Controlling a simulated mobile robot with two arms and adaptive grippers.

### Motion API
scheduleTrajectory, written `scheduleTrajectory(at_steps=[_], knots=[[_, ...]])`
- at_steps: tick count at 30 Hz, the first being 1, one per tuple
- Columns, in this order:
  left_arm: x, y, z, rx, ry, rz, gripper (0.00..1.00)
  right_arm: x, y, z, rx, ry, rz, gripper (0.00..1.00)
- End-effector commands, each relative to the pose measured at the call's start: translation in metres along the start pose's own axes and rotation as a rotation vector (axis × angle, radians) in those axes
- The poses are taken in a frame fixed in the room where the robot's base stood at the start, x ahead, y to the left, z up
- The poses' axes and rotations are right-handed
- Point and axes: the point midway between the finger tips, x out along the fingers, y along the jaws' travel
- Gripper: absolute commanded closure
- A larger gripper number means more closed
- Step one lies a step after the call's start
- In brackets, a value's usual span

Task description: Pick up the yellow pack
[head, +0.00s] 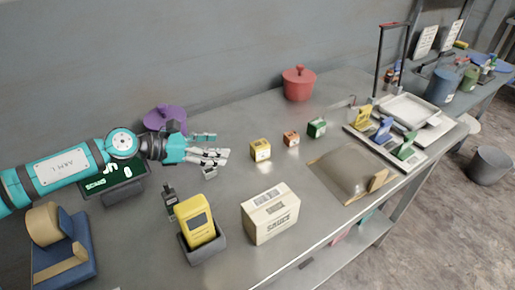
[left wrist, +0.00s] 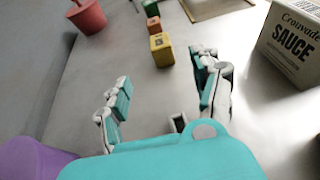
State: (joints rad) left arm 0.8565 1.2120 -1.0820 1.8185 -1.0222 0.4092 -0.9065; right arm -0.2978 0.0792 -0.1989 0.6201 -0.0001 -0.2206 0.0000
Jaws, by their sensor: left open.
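The yellow pack (head: 260,149) is a small yellow box with a dark mark on its front, standing on the steel table. It also shows in the left wrist view (left wrist: 162,50), beyond and between my fingers. My left gripper (head: 219,147) is open and empty, just left of the yellow pack and apart from it. In the left wrist view its two fingers (left wrist: 164,85) are spread wide. My right gripper is not in view.
An orange pack (head: 291,139) and a green pack (head: 317,128) stand right of the yellow one. A sauce carton (head: 270,213) and a yellow handheld device (head: 197,222) stand in front. A red pot (head: 299,84) stands behind; a purple lid (head: 165,117) is beside my arm.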

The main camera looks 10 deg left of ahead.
Motion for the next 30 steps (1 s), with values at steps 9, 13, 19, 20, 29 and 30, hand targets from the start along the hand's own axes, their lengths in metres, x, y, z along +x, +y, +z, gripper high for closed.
scheduleTrajectory(at_steps=[9,13,19,20,29,30], knots=[[0.058,-0.001,0.004,0.0,-0.003,-0.003,0.35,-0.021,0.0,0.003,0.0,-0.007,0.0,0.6],[0.086,-0.001,0.003,-0.001,-0.001,-0.003,0.35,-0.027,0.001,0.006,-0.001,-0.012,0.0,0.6],[0.115,-0.001,0.001,0.0,0.0,-0.002,0.35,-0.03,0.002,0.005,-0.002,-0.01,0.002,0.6],[0.117,-0.001,0.001,0.0,0.0,-0.001,0.35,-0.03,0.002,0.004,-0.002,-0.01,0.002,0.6],[0.146,-0.003,0.011,0.001,-0.002,-0.002,0.35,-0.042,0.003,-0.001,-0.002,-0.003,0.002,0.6],[0.152,-0.003,0.013,0.001,-0.002,-0.001,0.35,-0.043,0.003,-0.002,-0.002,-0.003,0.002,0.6]])
